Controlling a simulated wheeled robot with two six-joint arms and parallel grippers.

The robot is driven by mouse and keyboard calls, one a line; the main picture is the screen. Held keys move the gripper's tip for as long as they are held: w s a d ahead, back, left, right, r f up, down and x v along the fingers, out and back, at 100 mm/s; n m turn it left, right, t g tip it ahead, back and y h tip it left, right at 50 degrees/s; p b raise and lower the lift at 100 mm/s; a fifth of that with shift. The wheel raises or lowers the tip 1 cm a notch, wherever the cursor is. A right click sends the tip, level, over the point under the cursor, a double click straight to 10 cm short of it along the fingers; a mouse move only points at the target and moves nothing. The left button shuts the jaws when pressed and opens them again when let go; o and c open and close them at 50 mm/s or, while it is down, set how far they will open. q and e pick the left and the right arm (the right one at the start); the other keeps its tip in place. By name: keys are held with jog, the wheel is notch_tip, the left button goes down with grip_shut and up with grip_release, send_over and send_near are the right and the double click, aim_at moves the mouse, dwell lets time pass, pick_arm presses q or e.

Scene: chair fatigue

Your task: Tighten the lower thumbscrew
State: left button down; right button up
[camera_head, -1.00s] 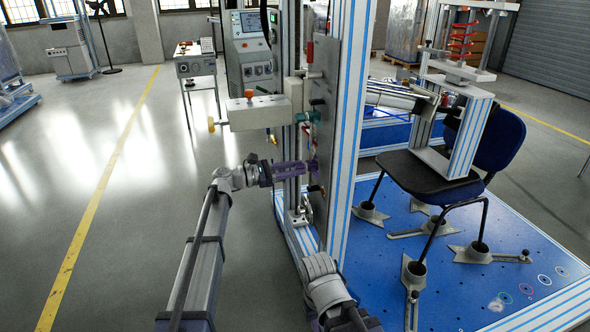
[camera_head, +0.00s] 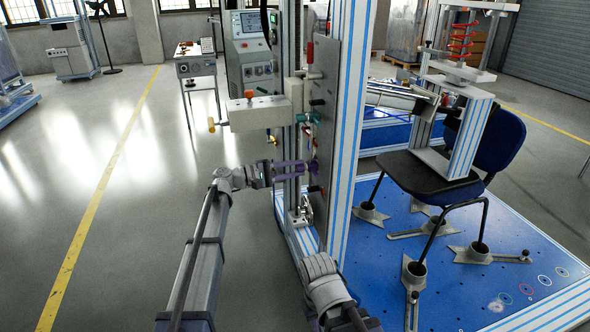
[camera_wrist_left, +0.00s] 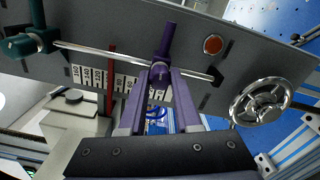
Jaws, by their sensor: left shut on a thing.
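The lower thumbscrew (camera_wrist_left: 162,46) is purple and sits on a thin metal rod along the dark panel in the left wrist view. In the head view it is small and partly hidden at the panel's edge (camera_head: 314,166). My left gripper (camera_head: 304,168) reaches it from the left. In the left wrist view, the purple fingers of the left gripper (camera_wrist_left: 161,72) converge on the thumbscrew's near end and are shut on it. A teal clamp (camera_wrist_left: 28,43) sits at the rod's other end; it is above the thumbscrew in the head view (camera_head: 308,117). My right gripper is not visible.
A metal handwheel (camera_wrist_left: 260,102) and a red button (camera_wrist_left: 213,44) are close by on the panel side. A grey box (camera_head: 259,112) juts out above my left gripper. The blue-striped column (camera_head: 352,130) stands just right. Open floor lies left.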

pick_arm(q)
jog(key=m, duration=0.3)
jog(key=shift+m, duration=2.2)
jog(key=c, duration=0.6)
grip_release()
jog(key=shift+a, duration=0.1)
jog(key=v, duration=0.7)
jog(key=shift+s+a, duration=0.15)
jog(key=shift+a, duration=0.15)
jog(key=shift+r, duration=0.1)
